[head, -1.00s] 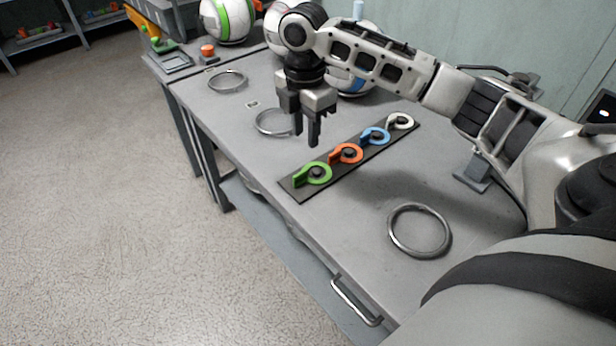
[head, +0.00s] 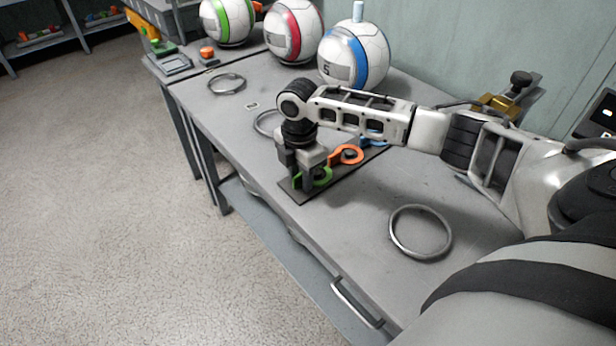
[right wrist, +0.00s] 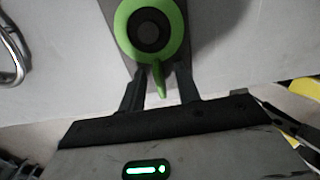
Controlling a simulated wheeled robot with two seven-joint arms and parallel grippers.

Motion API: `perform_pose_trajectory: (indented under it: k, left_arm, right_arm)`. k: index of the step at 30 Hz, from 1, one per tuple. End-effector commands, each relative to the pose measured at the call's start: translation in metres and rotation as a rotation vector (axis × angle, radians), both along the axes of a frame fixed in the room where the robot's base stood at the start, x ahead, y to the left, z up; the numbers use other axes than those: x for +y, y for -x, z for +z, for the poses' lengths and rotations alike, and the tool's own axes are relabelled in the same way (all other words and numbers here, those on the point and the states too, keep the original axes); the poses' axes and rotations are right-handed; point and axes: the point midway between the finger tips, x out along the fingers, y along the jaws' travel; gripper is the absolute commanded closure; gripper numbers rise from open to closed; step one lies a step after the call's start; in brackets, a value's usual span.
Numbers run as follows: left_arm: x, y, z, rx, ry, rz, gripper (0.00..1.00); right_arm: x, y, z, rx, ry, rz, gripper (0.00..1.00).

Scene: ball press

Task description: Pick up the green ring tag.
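The green ring tag (head: 322,178) lies around a dark peg at the near left end of a dark strip (head: 297,193) on the grey table. My right gripper (head: 299,184) is down at this tag and hides part of it. In the right wrist view the fingers (right wrist: 160,88) are open, with the tab of the green ring tag (right wrist: 175,47) between them and a gap on both sides. The orange ring tag (head: 346,155) sits beside it on the strip. The blue tag (head: 372,138) is partly hidden by my right arm. My left gripper is not in view.
Three balls with green (head: 228,20), red (head: 293,30) and blue (head: 354,54) bands stand at the back. Metal rings lie on the table, one (head: 420,232) at the near right and one (head: 227,83) farther left. The table's front edge is close to the strip.

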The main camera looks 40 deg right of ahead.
Motion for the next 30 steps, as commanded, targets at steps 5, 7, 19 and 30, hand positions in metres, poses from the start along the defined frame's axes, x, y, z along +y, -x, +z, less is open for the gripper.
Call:
perform_pose_trajectory:
  k: [5, 7, 19, 30]
  left_arm:
    - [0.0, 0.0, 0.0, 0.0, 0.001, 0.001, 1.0]
    - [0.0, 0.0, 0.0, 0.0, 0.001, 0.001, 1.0]
    - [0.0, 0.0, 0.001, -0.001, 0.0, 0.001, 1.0]
    - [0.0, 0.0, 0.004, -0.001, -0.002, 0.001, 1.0]
  right_arm:
    - [0.0, 0.0, 0.0, 0.0, 0.0, 0.0, 0.67]
    - [0.0, 0.0, 0.0, 0.0, 0.0, 0.0, 0.87]
    - [0.0, 0.0, 0.001, -0.001, 0.0, 0.0, 1.0]
    - [0.001, 0.002, 0.037, -0.003, -0.002, 0.002, 1.0]
